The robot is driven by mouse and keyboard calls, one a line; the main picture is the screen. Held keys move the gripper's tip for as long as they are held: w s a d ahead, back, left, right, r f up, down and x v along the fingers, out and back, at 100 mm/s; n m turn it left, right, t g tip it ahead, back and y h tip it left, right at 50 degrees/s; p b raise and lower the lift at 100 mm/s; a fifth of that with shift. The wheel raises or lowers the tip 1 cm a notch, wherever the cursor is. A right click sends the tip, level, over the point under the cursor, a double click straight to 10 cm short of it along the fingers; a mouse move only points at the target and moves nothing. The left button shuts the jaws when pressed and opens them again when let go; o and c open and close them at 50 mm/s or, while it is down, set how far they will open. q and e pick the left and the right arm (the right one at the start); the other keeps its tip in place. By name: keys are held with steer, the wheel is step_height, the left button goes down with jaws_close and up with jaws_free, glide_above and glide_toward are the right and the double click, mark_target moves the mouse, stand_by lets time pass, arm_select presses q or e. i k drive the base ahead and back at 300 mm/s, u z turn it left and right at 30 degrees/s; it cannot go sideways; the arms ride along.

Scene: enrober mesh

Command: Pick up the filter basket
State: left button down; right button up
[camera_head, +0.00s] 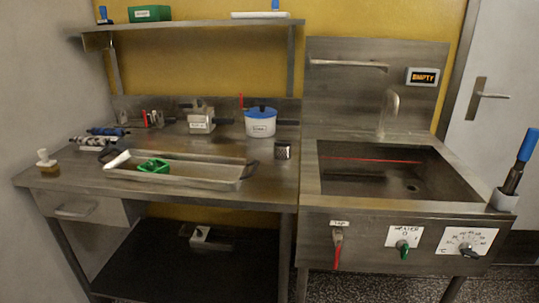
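I cannot tell for certain which object is the filter basket. A small dark, mesh-like cup (283,150) stands on the steel table (270,190), just left of the sink, and may be it. A shallow metal tray (200,181) with dark end handles lies at the front of the table. A green object (153,166) and a white cylindrical piece (118,160) are in or on the tray's left part. Neither of my grippers shows in this view.
A white pot with a blue lid (261,123) and a labelled metal device (201,119) stand at the back. The sink basin (395,175) is at right under an "EMPTY" sign (422,77). A blue-handled tool (522,160) stands at the right edge. Table space right of the tray is clear.

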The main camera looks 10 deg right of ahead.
mark_target(282, 149)
steer(key=u, duration=1.35)
steer(key=i, duration=1.15)
steer(key=z, duration=0.35)
